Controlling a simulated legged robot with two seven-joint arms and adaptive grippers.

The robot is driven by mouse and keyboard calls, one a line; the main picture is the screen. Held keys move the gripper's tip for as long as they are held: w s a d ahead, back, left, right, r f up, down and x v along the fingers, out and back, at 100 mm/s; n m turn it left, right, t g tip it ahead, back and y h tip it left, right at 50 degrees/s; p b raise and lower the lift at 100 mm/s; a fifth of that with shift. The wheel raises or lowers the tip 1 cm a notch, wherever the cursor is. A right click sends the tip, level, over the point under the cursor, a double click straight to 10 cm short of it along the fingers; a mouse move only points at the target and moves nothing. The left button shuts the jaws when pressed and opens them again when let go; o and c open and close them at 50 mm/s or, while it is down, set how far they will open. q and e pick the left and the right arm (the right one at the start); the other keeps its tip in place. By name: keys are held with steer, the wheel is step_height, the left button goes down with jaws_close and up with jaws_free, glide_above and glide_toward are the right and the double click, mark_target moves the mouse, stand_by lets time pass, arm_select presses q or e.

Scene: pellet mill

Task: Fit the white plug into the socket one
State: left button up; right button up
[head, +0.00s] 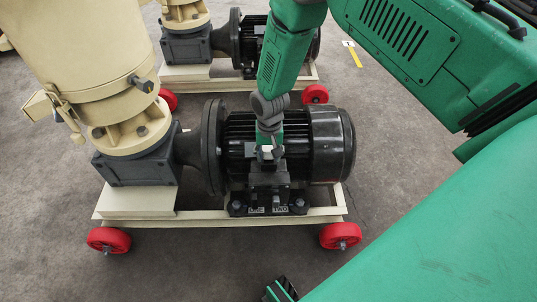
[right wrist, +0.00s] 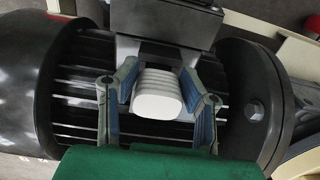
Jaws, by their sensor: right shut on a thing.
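The white plug (right wrist: 158,95) is between the two fingers of my right gripper (right wrist: 158,88) in the right wrist view. The gripper is shut on it. Its far end meets a dark piece at a dark box (right wrist: 168,22), and I cannot tell whether it is seated. In the head view my right gripper (head: 268,152) points down at the dark socket box (head: 268,178) on the front of the motor. Two small labels (head: 268,210) sit below, the left one seemingly ONE. The socket openings are hidden. My left gripper is not clearly visible.
The black finned motor (head: 325,145) lies close behind the gripper. A cream frame (head: 205,216) on red wheels (head: 340,235) carries it, with a cream mill body (head: 95,50) at left. A second similar machine (head: 185,45) stands behind. The grey floor in front is mostly clear.

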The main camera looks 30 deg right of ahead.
steer(key=shift+f, duration=0.15)
steer(key=shift+f, duration=0.3)
steer(key=shift+f, duration=0.25)
stand_by(0.7)
steer(key=shift+f, duration=0.2)
stand_by(1.2)
steer(key=o, duration=1.7)
steer(key=shift+r, duration=0.15)
